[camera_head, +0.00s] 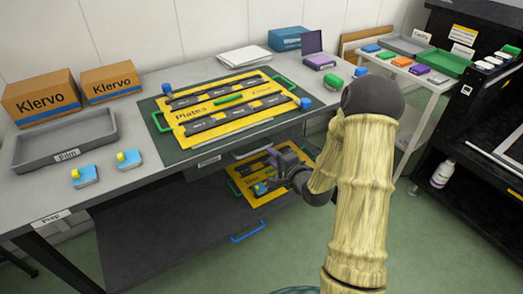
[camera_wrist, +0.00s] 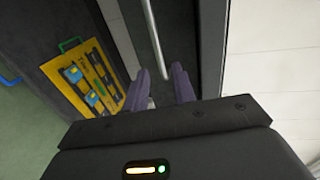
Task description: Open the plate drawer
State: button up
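The plate drawer (camera_head: 228,158) is a grey front under the worktop, with a small label that is too small to read. A pale bar handle (camera_head: 256,147) shows on it, partly behind my arm. In the wrist view the silver bar handle (camera_wrist: 156,40) runs down the dark drawer front (camera_wrist: 188,35). The drawer looks closed. My gripper (camera_wrist: 160,72) is open, its two purple-grey fingers apart with the handle's lower end between their tips. I cannot tell if either finger touches it. In the head view my gripper (camera_head: 268,168) is below the worktop edge.
A yellow board (camera_head: 238,181) lies below the worktop near my gripper; it shows at left in the wrist view (camera_wrist: 60,72). A blue handle (camera_head: 249,233) is on the lower shelf (camera_head: 150,235). Above, a yellow plate board (camera_head: 190,118) sits on the worktop (camera_head: 210,75).

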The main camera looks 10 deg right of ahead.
aim_at(262, 149)
jog(key=x, duration=0.7)
jog(key=shift+w+b, duration=0.25)
jog(key=shift+b, duration=0.05)
grip_shut()
